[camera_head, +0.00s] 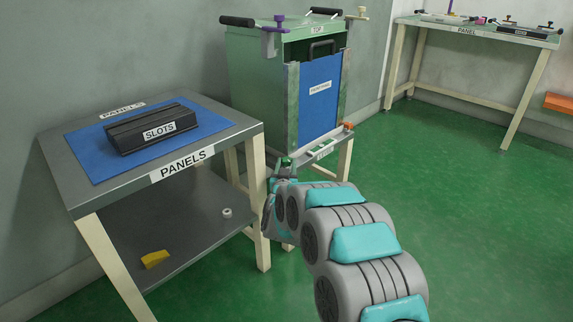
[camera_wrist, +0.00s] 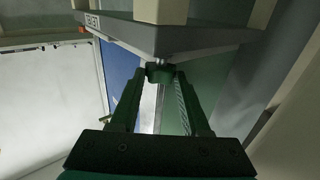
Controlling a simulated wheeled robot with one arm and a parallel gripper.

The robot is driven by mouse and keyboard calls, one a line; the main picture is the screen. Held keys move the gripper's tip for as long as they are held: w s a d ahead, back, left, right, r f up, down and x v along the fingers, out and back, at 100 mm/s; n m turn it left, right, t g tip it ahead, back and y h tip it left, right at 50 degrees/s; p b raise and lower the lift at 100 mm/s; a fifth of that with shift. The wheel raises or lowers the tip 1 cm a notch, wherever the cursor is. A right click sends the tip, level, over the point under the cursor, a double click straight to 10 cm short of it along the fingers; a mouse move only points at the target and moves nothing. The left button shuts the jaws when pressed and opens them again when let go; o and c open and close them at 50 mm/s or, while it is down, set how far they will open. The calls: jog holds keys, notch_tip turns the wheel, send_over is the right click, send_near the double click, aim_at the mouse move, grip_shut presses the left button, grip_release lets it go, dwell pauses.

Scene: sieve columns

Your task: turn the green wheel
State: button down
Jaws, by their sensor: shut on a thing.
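The green wheel (camera_head: 286,161) is a small dark green knob at the left end of the ledge below the blue front panel (camera_head: 319,90) of the green cabinet. In the wrist view the green wheel (camera_wrist: 160,74) sits between the tips of my gripper (camera_wrist: 160,80). My gripper is shut on it, with one finger on each side. In the head view my gripper (camera_head: 281,172) is at the ledge's left corner, partly hidden by my arm. The orange wheel (camera_head: 348,126) is at the ledge's right end, apart from my gripper.
The green cabinet (camera_head: 255,85) has purple and yellow clamps on top. A steel table (camera_head: 240,123) labelled PANELS stands close at left, with a black slotted block (camera_head: 150,129) on a blue mat. Another table (camera_head: 480,36) stands far right.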

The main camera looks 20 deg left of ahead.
jog(key=shift+c, duration=1.9)
grip_release()
jog(key=v, duration=0.7)
jog(key=shift+s, duration=0.35)
jog(key=shift+d, duration=0.15)
